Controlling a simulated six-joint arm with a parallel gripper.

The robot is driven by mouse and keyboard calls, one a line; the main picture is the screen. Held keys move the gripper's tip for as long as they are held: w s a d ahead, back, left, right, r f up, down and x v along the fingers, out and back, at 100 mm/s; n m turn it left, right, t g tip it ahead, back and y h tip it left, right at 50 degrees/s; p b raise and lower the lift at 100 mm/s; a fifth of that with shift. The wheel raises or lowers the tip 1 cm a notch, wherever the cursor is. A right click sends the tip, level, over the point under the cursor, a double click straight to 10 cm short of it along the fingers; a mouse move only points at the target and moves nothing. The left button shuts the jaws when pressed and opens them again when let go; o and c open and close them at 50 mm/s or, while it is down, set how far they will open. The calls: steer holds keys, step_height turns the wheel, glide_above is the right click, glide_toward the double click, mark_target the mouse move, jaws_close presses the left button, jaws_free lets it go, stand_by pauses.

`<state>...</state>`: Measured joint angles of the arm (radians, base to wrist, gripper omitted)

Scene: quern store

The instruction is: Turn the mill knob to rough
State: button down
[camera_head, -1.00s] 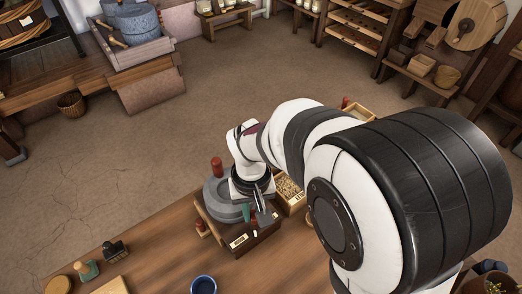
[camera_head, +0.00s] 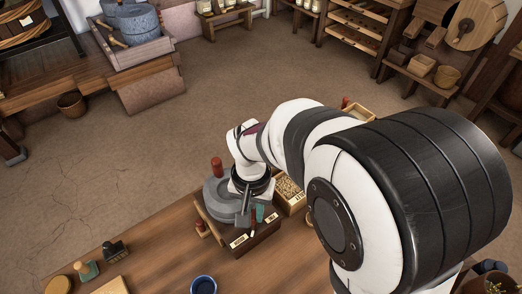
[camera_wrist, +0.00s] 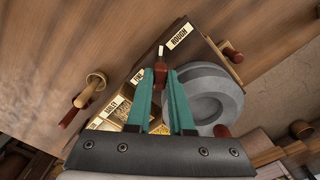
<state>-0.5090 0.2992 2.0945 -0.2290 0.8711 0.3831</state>
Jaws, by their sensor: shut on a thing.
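The mill, a grey round stone (camera_head: 215,208) on a wooden base, stands at the table's far edge. Its knob (camera_wrist: 161,66) is a red lever with a white tip, pointing between the ROUGH label (camera_wrist: 180,36) and the FINE label (camera_wrist: 138,76). The tip is nearer the left end of the ROUGH label than FINE. My gripper (camera_wrist: 161,72) is over the base front, its teal fingers shut on the knob and partly hiding it. In the head view, my gripper (camera_head: 252,217) and two labels show, too small to read.
A grain box (camera_head: 288,190) touches or nearly touches the mill's right side. A red-handled peg (camera_head: 201,229) is at its left. A blue cup (camera_head: 204,285) and stamps (camera_head: 115,250) stand on the table. The table between cup and mill is clear.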

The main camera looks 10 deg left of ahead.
mark_target(254, 215)
steer(key=c, duration=0.8)
jaws_free()
step_height(254, 215, up, 16)
steer(key=shift+d+f, duration=0.1)
steer(key=s+d+f+m+y, duration=0.1)
steer(key=s+d+f+m, duration=0.1)
steer(key=s+d, duration=0.4)
steer(key=s+d+f+m, duration=0.2)
steer(key=s+d+f, duration=0.2)
steer(key=s, duration=0.6)
steer(key=shift+d+f+y, duration=0.4)
steer(key=shift+d, duration=0.85)
